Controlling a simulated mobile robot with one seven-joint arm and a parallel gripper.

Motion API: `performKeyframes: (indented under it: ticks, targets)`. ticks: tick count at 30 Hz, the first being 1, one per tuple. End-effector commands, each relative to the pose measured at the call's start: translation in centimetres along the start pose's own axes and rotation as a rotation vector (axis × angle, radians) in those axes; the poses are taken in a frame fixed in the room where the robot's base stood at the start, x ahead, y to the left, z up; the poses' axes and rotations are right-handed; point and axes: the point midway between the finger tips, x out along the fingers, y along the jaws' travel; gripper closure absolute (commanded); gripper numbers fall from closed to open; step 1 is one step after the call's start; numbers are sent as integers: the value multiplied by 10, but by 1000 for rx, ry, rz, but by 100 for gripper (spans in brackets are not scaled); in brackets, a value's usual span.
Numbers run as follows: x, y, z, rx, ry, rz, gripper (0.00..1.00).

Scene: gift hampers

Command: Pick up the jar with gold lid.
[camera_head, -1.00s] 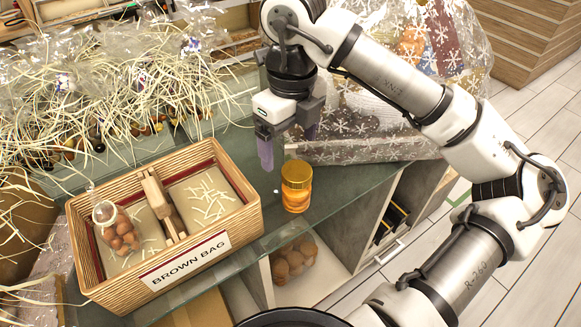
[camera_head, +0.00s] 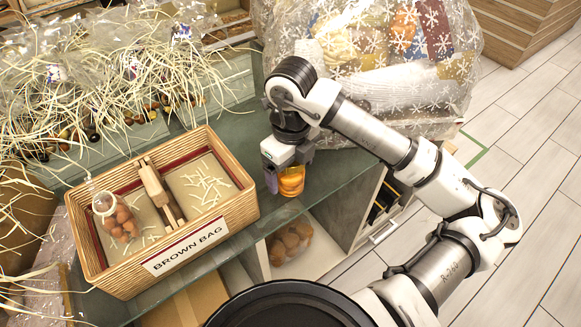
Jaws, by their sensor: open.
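The jar (camera_head: 291,182) is amber and stands on the glass counter, right of the wooden basket. Its gold lid is hidden behind my gripper. My gripper (camera_head: 284,172) points down at the jar, with one purple-grey finger in front of its left side and the other at its right. The jaws are open around the upper jar. Whether the fingers touch it cannot be seen.
The wooden basket (camera_head: 245,212) labelled BROWN BAG stands close on the left, holding a small bag of brown balls (camera_head: 118,220) and paper shreds. A large snowflake-patterned wrapped hamper (camera_head: 400,95) stands behind. The counter's front edge is just below the jar.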

Motion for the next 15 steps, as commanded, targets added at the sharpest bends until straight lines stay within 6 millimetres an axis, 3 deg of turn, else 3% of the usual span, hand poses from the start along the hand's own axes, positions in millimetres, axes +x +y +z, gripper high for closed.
performKeyframes:
  ticks: [4,11,15]
  targets:
    - [13,1,0,0,-1,1,16]
    - [15,0,0,-1,-1,0,16]
    - [14,0,0,-1,-1,0,33]
